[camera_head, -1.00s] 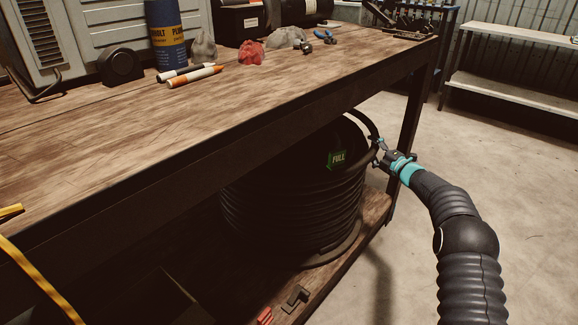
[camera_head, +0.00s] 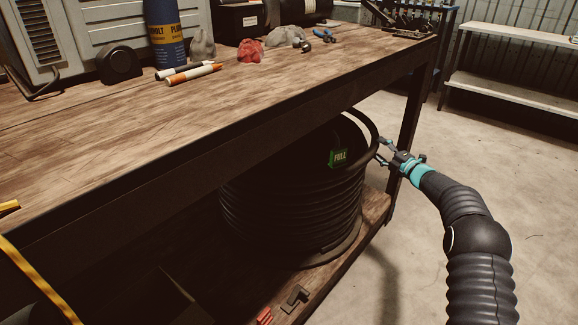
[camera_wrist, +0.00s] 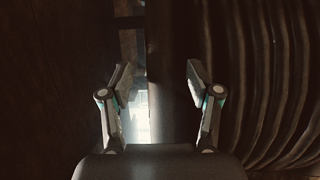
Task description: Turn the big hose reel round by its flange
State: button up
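The big hose reel (camera_head: 290,205) stands upright on the bench's lower shelf, wound with black hose and with a green FULL tag (camera_head: 338,158) facing out. The rim of its upper flange (camera_head: 371,127) shows at the right, and its lower flange (camera_head: 345,246) shows near the shelf. My gripper (camera_head: 381,152) is just right of the upper flange with its fingers spread. In the wrist view my gripper (camera_wrist: 158,78) is open, with a dark upright band between and beyond the fingers. The ribbed hose coils (camera_wrist: 270,80) lie to the right there. The reel's far side is hidden.
The bench top (camera_head: 150,140) overhangs the reel, and a bench leg (camera_head: 411,120) stands just behind my gripper. A dark clip-like part (camera_head: 295,297) and a red part (camera_head: 264,316) lie on the lower shelf (camera_head: 345,275). The floor (camera_head: 510,190) to the right is clear.

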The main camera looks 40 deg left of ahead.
jog(key=w+d+b, duration=0.1)
jog(key=d, duration=0.5)
dwell(0.7)
dwell(0.5)
